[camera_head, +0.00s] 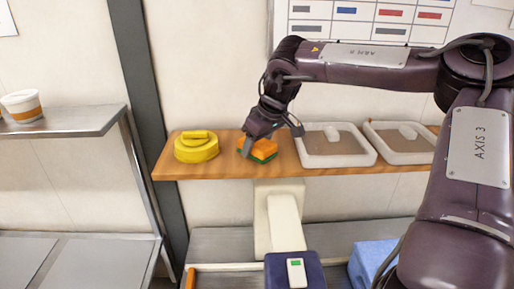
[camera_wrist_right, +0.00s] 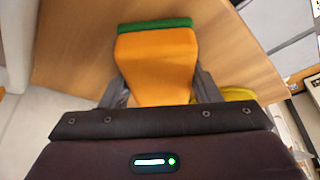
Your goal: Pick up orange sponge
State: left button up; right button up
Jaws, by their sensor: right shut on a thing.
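The orange sponge (camera_head: 265,147) with a green layer lies on the wooden shelf (camera_head: 226,167), between a yellow round object and the white containers. In the right wrist view the sponge (camera_wrist_right: 155,62) sits between the two fingers, its green edge at the far end. My right gripper (camera_head: 262,149) reaches down over the sponge and is shut on it; the wrist view also shows the gripper (camera_wrist_right: 158,92) with a finger at each side. Part of the sponge is hidden by the gripper in the head view. My left gripper is not in view.
A yellow round object (camera_head: 196,150) stands left of the sponge. A white container (camera_head: 370,158) and another (camera_head: 428,152) stand to the right. A metal shelf (camera_head: 60,124) with a cup (camera_head: 21,106) is at far left. A blue object (camera_head: 370,262) is below.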

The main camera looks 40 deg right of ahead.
jog(key=shift+r, duration=0.1)
jog(key=shift+r+p, duration=0.25)
jog(key=shift+p, duration=0.05)
notch_tip(320, 180, up, 3)
jog(key=shift+w+d+f+b, duration=0.1)
jog(key=shift+f+b, duration=0.1)
jog(key=shift+b, duration=0.95)
notch_tip(320, 180, up, 6)
jog(key=shift+r+b, duration=0.1)
jog(key=shift+b, duration=0.75)
jog(key=shift+r, duration=0.45)
jog(key=o, duration=0.4)
jog(key=shift+c, duration=1.6)
